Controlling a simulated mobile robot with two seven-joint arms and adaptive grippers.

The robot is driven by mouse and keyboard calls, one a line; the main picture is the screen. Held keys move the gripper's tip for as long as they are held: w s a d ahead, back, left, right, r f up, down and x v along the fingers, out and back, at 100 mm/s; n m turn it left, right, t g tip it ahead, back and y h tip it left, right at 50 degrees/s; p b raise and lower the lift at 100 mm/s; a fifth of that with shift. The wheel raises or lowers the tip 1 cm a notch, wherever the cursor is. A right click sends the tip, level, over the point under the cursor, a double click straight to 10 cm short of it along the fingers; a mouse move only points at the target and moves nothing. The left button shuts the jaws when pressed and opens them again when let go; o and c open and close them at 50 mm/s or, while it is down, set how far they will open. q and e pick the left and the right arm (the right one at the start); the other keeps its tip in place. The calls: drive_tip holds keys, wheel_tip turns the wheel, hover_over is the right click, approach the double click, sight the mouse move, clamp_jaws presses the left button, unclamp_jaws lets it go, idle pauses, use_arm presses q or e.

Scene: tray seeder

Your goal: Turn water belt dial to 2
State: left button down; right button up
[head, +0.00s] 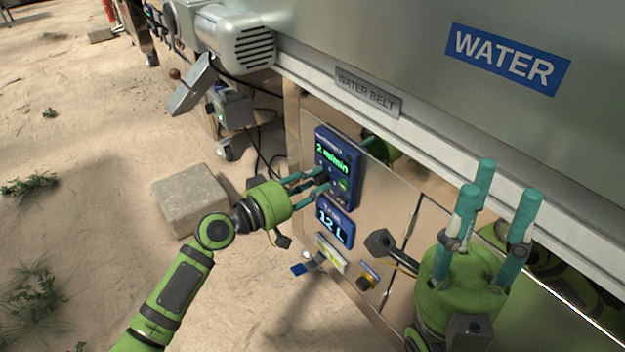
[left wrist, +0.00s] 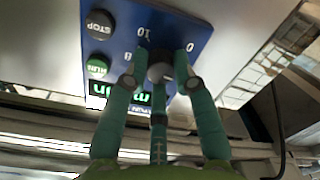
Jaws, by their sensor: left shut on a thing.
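The water belt control panel (head: 352,165) is a blue box on the metal side of the machine, with a green display that looks like "2 m/min". In the left wrist view the panel (left wrist: 118,62) shows scale marks 0, 8 and 10.
A STOP button (left wrist: 99,24) and a green RUN button (left wrist: 98,67) are beside the dial. A tank display (head: 335,222) reading 12 L is below the panel. A stone block (head: 192,198) lies on the sandy ground left of my left gripper. A WATER BELT plate (head: 368,92) is above.

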use_arm(q)
drive_tip(key=shift+f, duration=0.1)
idle(0.3)
drive_tip(key=c, duration=1)
unclamp_jaws()
drive_tip(key=v, duration=1.2)
